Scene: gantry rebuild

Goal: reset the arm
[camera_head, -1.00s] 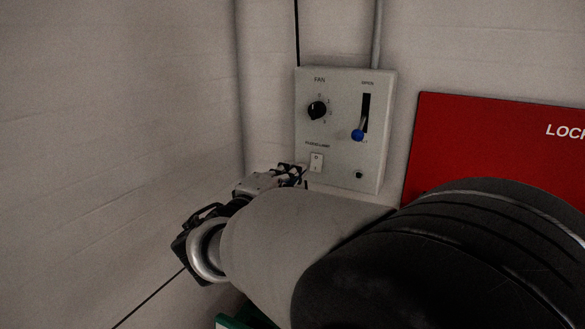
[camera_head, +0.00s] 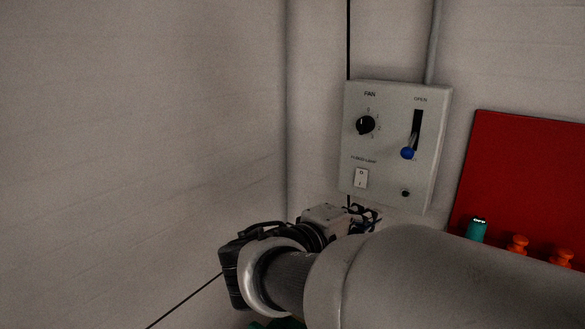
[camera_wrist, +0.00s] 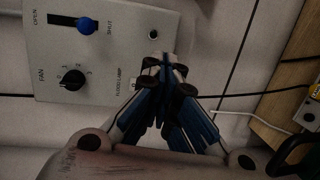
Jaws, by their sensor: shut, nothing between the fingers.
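My gripper (camera_head: 366,216) is just below the lower edge of a grey control panel (camera_head: 432,150) on the wall. In the wrist view my gripper (camera_wrist: 168,66) has its fingers together with nothing between them. The panel (camera_wrist: 150,30) carries a black fan knob (camera_head: 365,125), a slider with a blue ball (camera_head: 407,153) low in its slot near the "SHUT" mark, a white rocker switch (camera_head: 361,178) and a small dark button (camera_head: 405,194). The fingertips lie close to the panel's edge in the wrist view; I cannot tell whether they touch it.
A red board (camera_head: 530,180) hangs to the right, with a teal item (camera_head: 477,229) and orange items (camera_head: 517,244) in front of it. A conduit (camera_head: 434,45) and a black cable run up from the panel. In the wrist view a wooden edge (camera_wrist: 275,120) and cables are at the right.

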